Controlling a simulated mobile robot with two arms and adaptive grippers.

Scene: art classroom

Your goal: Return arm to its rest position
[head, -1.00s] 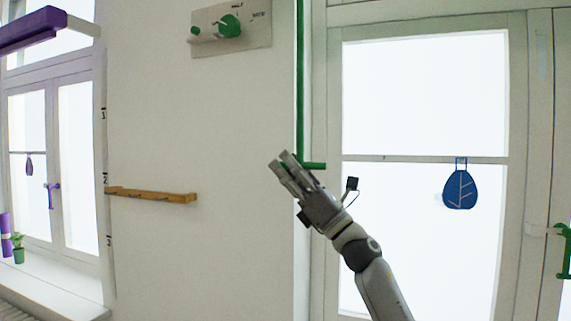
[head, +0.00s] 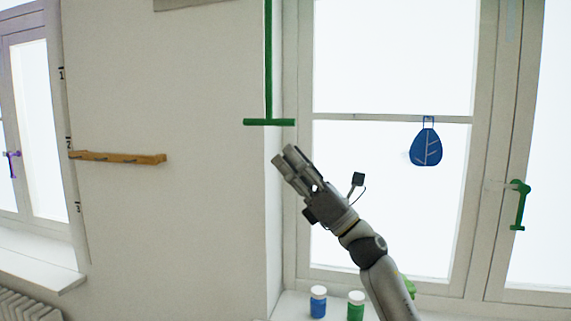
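My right arm reaches up from the lower right in the head view. My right gripper (head: 284,156) is at its upper end and points up and left. Its two fingers show close together at an angle, and I cannot tell whether they are open or shut. Nothing shows held in them. A green rod with a crossbar (head: 269,122) hangs above the fingertips, with a visible gap between. My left gripper is not in view.
A wooden rail (head: 118,157) is on the wall at left. A blue jar (head: 318,302) and a green jar (head: 355,306) stand on the sill below my arm.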

